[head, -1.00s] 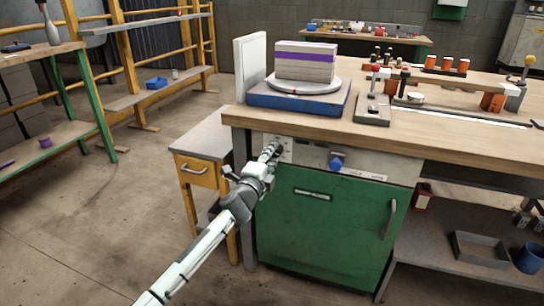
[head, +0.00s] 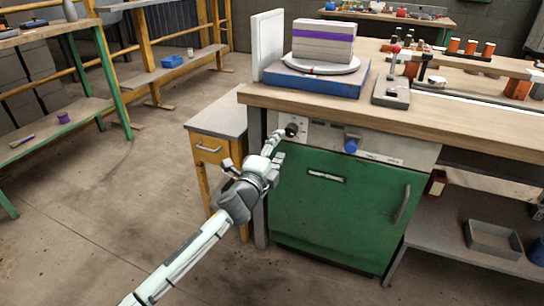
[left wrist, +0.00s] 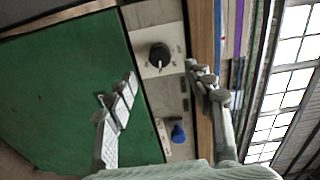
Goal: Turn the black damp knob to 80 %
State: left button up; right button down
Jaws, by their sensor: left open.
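The black knob (head: 291,130) sits on the pale control panel (head: 320,139) under the workbench top. In the left wrist view the black knob (left wrist: 159,55) is round, with a light pointer line toward the bottom of the picture. My left gripper (head: 276,147) is just below and in front of it in the head view. In the left wrist view my left gripper (left wrist: 161,78) is open, its fingers apart on either side of the knob's line of sight, with nothing between them. The panel's scale marks are too small to read. My right gripper is not in view.
A blue knob (head: 351,146) is on the same panel, to the right. A green cabinet door (head: 340,210) is below. A yellow drawer unit (head: 208,150) stands to the left. On the bench a turntable (head: 319,66) bears a striped brick stack (head: 323,43).

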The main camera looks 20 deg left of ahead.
pick_arm(q)
jog(key=s, duration=0.5)
jog(key=shift+a, duration=0.1)
jog(key=s+a+f+n+g+y+p, duration=0.1)
jog(key=s+a+f+n+g+y, duration=0.2)
jog(key=s+f+n, duration=0.4)
jog(key=s+a+f+n+g, duration=0.2)
jog(key=s+f+n+g, duration=0.15)
jog(key=s+f, duration=0.4)
jog(key=s+f+n+g, duration=0.3)
jog(key=s+f, duration=0.3)
jog(key=s, duration=0.3)
jog(key=s+d+f+n+g, duration=0.1)
jog(key=s+f+n+g, duration=0.2)
jog(key=s, duration=0.6)
notch_tip(320, 180, down, 3)
jog(key=shift+s+d+f+g+h+p, duration=0.2)
jog(key=shift+g+h+p, duration=0.25)
jog(key=shift+g, duration=0.7)
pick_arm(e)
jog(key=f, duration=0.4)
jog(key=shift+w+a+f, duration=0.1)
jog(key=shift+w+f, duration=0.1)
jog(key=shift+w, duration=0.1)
